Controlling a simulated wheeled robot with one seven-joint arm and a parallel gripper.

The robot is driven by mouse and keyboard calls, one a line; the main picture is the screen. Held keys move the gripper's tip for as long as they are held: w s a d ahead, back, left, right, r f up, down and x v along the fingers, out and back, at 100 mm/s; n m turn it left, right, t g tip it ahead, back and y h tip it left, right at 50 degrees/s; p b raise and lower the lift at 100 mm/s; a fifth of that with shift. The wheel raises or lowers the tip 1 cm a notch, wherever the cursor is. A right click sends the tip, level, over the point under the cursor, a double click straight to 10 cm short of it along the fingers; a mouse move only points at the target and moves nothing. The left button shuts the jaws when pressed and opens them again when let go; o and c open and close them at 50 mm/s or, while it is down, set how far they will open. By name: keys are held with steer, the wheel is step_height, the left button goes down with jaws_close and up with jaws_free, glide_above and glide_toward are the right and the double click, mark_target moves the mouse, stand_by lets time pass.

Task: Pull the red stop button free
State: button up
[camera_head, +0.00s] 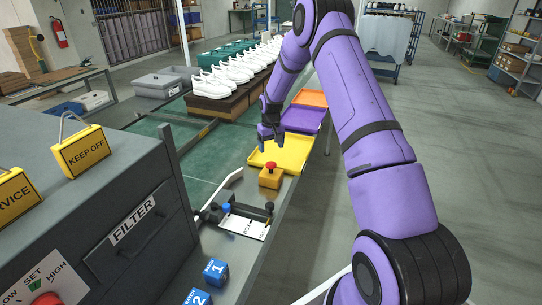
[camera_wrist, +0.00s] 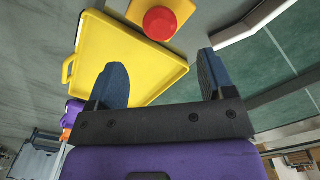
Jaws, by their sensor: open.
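The red stop button (camera_head: 271,165) sits on top of a small yellow-orange box (camera_head: 269,179) on the grey ledge. In the wrist view the red button (camera_wrist: 160,23) is at the top, on its yellow box (camera_wrist: 183,8), ahead of the fingers. My gripper (camera_head: 271,143) hangs above and just behind the box, over the near end of the yellow tray. In the wrist view my gripper (camera_wrist: 160,80) has its two blue-grey fingers wide apart with nothing between them. The button is beyond the fingertips, apart from them.
A yellow tray (camera_head: 261,157) lies behind the button box, with purple (camera_head: 300,120) and orange (camera_head: 310,98) trays farther back. A grey filter cabinet (camera_head: 100,190) is left.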

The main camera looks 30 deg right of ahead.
steer(key=shift+r, duration=1.5)
steer(key=s+a+r+t, duration=0.1)
steer(key=s+a+r, duration=0.35)
steer(key=r, duration=0.55)
steer(key=s+a+r+t, duration=0.1)
steer(key=s+a+r, duration=0.2)
steer(key=s+r, duration=0.45)
steer(key=s+a+r, duration=0.4)
steer(key=r, duration=0.7)
steer(key=s+a+r+t, duration=0.1)
steer(key=s+a+r, duration=0.1)
steer(key=s, duration=1.2)
steer(key=s+a+r+n+t, duration=0.1)
steer(key=s+a, duration=0.4)
steer(key=s, duration=1)
step_height(320, 180, up, 3)
steer(key=shift+s+f+t, duration=0.15)
steer(key=shift+f+t, duration=0.05)
steer(key=shift+t, duration=0.4)
